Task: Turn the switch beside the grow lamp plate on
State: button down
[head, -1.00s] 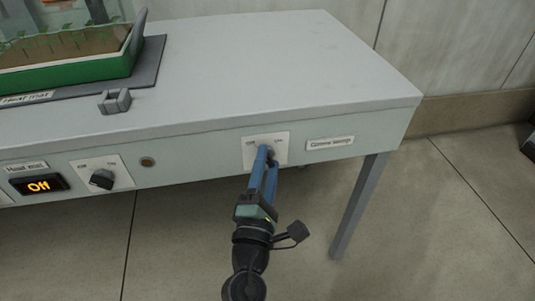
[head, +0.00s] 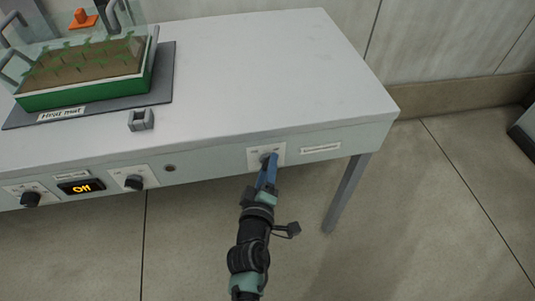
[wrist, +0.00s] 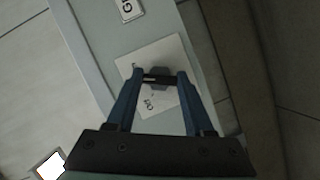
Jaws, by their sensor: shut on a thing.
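The grow lamp switch is a dark grey knob (wrist: 158,86) on a white square plate (head: 280,149) on the bench's front panel, near its right end. The white label plate (head: 321,148), too small to read clearly, is just right of it. In the wrist view the label (wrist: 128,9) is cut off, showing a "G". My gripper (head: 267,159) reaches the switch from below, its blue fingers covering most of the knob in the head view. In the wrist view, my gripper (wrist: 159,78) has one finger on each side of the knob, shut on it. I cannot tell its setting.
A green planter (head: 84,96) sits on a grey mat labelled "Heat mat" on the bench. A small grey bracket (head: 141,120) stands near the front edge. The right benchtop is clear.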

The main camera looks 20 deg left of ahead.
jog(key=shift+r+m+g+p, duration=0.2)
jog(key=shift+m+p, duration=0.3)
jog(key=shift+p, duration=0.75)
jog(key=shift+r+m+g+p, duration=0.1)
jog(key=shift+m+g+p, duration=0.3)
jog(key=shift+p, duration=0.85)
jog(key=shift+y+p, duration=0.3)
jog(key=shift+p, duration=0.1)
jog(key=shift+f+m+p, duration=0.25)
jog(key=shift+m+p, duration=0.25)
jog(key=shift+p, duration=0.35)
jog(key=shift+c, duration=1.4)
grip_release()
jog(key=shift+s, duration=0.1)
jog(key=p+v, duration=0.3)
jog(key=v, duration=0.9)
jog(key=shift+s+d+r, duration=0.25)
jog(key=shift+s+r, duration=0.05)
